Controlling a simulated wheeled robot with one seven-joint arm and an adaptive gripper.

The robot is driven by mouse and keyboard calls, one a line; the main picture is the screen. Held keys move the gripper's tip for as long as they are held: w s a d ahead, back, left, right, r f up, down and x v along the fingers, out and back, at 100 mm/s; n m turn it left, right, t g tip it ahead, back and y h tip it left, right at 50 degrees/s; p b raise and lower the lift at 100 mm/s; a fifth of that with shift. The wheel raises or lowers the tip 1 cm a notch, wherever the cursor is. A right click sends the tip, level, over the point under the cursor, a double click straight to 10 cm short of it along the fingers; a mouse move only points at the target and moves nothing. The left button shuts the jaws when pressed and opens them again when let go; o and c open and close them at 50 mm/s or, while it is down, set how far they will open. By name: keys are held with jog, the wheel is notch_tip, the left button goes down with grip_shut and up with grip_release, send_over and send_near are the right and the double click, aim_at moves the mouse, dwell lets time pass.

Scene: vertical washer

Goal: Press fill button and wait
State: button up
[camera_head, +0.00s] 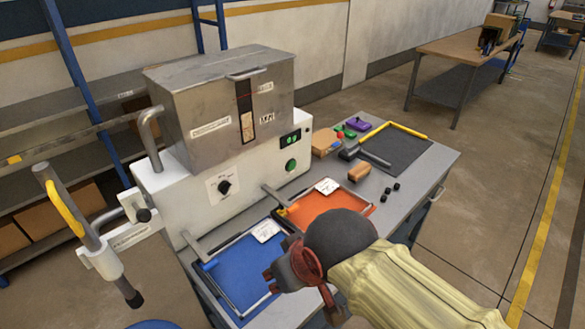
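The washer (222,108) is a metal tank on a white base at the back left of the bench. A round green button (291,166) sits on the right of its front panel, below a small dark display (290,140) with green digits. I cannot read any label that marks it as the fill button. My gripper (275,274) is low in front of the washer, over the blue and orange trays and apart from the button. Its fingers are small and partly hidden by my arm, so I cannot tell if they are open or shut.
A black knob (224,187) is left of the button. A blue tray (228,273) and an orange tray (338,204) lie in front. A dark mat (402,149), a brown block (359,173) and small dark pieces are to the right. A lever (75,212) stands at left.

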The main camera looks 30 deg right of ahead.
jog(key=c, duration=0.6)
grip_shut()
dwell(0.8)
